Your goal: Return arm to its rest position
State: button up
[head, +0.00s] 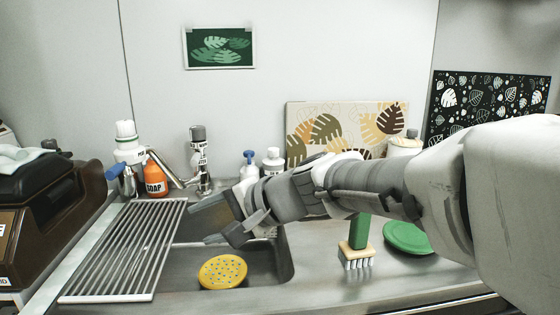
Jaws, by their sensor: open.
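My gripper (208,221) is at the end of my arm, which reaches in from the right side of the head view. Its two fingers are spread apart and point left, with nothing between them. It is over the sink (286,262), near the right edge of the drying rack.
A metal rack (130,245) covers the sink's left part. Behind stand an orange soap bottle (156,178), a faucet (203,170) and small bottles (272,162). Right of the sink are a green-handled brush (357,245) and green plate (408,236), close to my arm.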

jog(key=s+d+f+n+h, duration=0.4)
jog(key=s+d, duration=0.4)
jog(key=d, duration=0.5)
jog(key=s+d+f+n+h, duration=0.2)
jog(key=s+d+f+h, duration=0.35)
jog(key=d, duration=0.75)
notch_tip(320, 180, up, 24)
jog(key=s+h+p, duration=0.1)
jog(key=s+p, duration=0.1)
jog(key=p, duration=2.1)
jog(key=shift+s+r, duration=0.2)
jog(key=shift+s, duration=0.05)
